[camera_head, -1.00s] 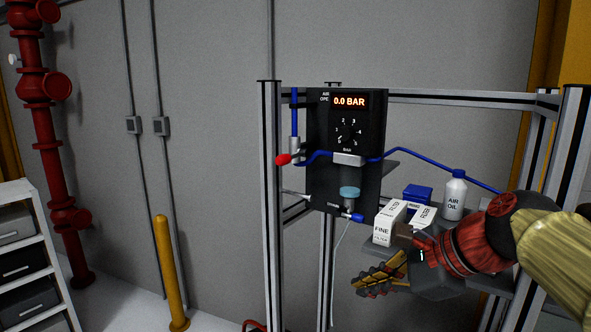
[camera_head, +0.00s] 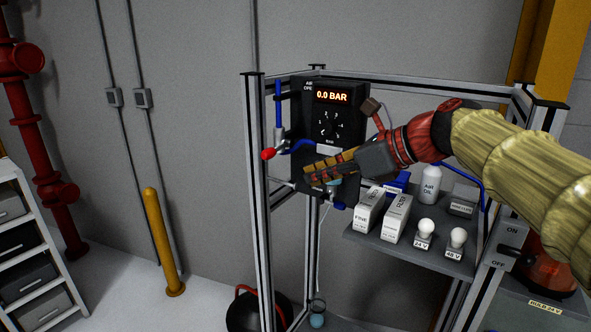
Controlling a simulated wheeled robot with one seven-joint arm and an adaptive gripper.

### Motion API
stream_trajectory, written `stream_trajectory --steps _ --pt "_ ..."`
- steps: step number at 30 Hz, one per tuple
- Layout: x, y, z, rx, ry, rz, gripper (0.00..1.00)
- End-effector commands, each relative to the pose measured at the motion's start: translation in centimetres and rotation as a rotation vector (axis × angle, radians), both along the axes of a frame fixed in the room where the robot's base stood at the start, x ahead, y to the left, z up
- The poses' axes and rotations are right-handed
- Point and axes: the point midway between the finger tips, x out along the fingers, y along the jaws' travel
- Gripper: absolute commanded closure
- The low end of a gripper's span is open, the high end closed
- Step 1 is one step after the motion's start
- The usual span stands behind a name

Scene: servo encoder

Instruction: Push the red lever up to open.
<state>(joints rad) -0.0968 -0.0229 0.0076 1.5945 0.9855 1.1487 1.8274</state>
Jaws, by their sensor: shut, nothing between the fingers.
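The red lever (camera_head: 268,154) sticks out to the left of the black air panel (camera_head: 297,110), beside the blue vertical tube. Its red tip shows in front of the frame's left post. My gripper (camera_head: 309,176) is shut and empty. Its fingers point left, in front of the lower part of the panel, to the right of the lever and a little lower. They look apart from the lever. The panel display (camera_head: 332,97) reads 0.0 BAR, with a dial (camera_head: 331,125) below it. My gripper hides part of the panel's lower fittings.
A metal frame (camera_head: 256,200) surrounds the panel, its left post near the lever. A shelf (camera_head: 410,248) holds filter boxes (camera_head: 367,209), an air oil bottle (camera_head: 430,186) and bulbs (camera_head: 456,240). An ON/OFF switch box (camera_head: 508,240) is at right.

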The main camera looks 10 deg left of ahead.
Motion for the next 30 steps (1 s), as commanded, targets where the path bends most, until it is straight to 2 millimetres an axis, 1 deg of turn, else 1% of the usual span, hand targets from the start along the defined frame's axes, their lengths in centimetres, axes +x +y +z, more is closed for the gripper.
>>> stream_trajectory --steps 5,16,17,18,21,25,30 --pt "0.8 2.2 -1.4 -0.001 0.003 0.004 1.0" --pt "3.1 7.9 -5.1 -0.002 0.003 0.003 1.0" --pt "3.2 7.7 -3.8 -0.001 -0.005 0.002 1.0" --pt "3.2 7.8 -3.1 0.0 -0.005 0.0 1.0" --pt "3.3 8.0 -2.0 -0.001 -0.002 0.002 1.0" --pt "3.4 8.2 -1.1 -0.002 -0.001 0.001 1.0" --pt "3.4 8.2 -0.9 -0.001 0.0 0.001 1.0"
